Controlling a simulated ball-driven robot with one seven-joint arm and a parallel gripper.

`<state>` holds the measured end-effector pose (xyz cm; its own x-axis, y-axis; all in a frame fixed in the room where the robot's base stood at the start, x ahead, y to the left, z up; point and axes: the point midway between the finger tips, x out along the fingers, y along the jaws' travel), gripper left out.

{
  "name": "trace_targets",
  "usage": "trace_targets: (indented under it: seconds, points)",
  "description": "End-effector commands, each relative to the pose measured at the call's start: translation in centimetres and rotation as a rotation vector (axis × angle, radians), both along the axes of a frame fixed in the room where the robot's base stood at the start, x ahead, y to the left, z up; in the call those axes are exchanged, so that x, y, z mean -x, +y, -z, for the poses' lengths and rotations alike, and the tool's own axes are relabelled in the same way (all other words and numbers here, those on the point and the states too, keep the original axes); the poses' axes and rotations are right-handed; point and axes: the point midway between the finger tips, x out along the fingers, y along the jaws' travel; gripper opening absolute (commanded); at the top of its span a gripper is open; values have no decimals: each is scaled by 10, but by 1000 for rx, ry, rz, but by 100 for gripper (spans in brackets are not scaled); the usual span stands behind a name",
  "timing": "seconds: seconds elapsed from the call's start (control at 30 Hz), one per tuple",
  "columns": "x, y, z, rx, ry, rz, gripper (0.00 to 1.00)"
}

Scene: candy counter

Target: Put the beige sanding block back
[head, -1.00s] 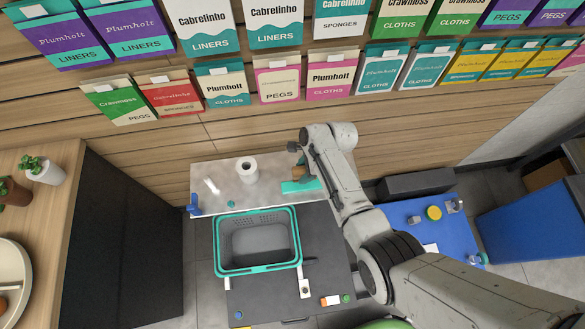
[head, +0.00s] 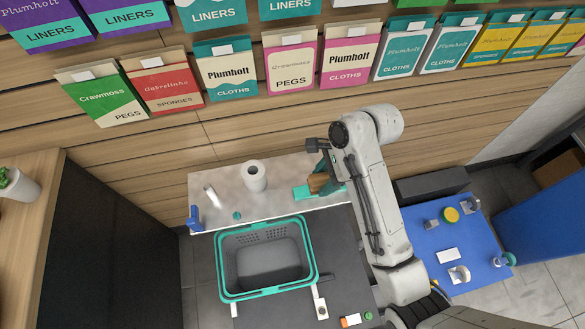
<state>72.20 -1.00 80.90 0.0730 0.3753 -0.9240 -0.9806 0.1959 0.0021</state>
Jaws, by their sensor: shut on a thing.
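My gripper (head: 322,172) is at the right end of the grey counter shelf, its jaws pointing down and partly hidden by my arm. It is shut on a beige-brown block (head: 318,183), the sanding block. The block is at or just above a flat teal piece (head: 302,192) on the shelf. I cannot tell whether the block touches it.
On the shelf (head: 280,184) stand a white roll (head: 255,177), a white cylinder (head: 213,196) and a blue item (head: 194,217). A teal-rimmed basket (head: 228,270) is in front. A blue table (head: 486,241) with small items is at right. Packets hang on the wall behind.

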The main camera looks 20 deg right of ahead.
Motion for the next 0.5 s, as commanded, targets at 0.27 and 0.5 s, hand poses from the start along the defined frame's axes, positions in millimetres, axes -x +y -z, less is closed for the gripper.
trace_targets:
  seconds: [0.27,0.5]
  points:
    - [-42,3,18,1,0,-1,3]
    - [-90,6,40,1,-1,-1,3]
